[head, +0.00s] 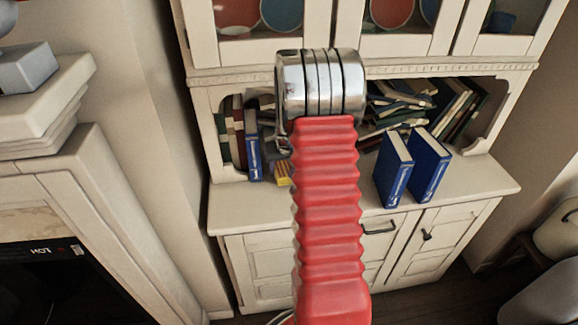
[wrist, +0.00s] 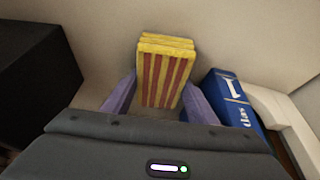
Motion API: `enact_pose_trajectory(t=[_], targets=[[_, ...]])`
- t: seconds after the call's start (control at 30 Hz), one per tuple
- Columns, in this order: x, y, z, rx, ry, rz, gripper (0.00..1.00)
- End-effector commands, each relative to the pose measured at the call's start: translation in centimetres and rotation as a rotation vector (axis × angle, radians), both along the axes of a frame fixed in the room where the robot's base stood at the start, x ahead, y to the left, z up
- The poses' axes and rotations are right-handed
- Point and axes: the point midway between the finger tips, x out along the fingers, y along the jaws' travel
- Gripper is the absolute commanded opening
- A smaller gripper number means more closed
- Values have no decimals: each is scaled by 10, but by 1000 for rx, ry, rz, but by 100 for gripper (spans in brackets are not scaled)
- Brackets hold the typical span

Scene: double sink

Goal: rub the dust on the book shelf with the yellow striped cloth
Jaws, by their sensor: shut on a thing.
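The yellow cloth with red stripes (wrist: 165,75) is folded and stands upright between the two purple fingers of my gripper (wrist: 159,98), which is shut on it. A small yellow part of the cloth (head: 283,173) shows beside my red arm in the head view. I cannot make out any dust.
A blue book (wrist: 236,101) stands close to the right of my gripper in the wrist view. Two blue books (head: 393,168) stand on the ledge at the right. Several books (head: 400,100) lean in the niche. A black block (wrist: 38,70) is at the left in the wrist view.

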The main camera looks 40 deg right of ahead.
Motion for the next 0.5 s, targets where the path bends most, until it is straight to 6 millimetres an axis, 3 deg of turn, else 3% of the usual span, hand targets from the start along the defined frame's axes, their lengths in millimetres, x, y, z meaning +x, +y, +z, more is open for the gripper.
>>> enact_pose_trajectory(t=[0.5], targets=[[4, 6, 2, 0, 0, 0, 35]])
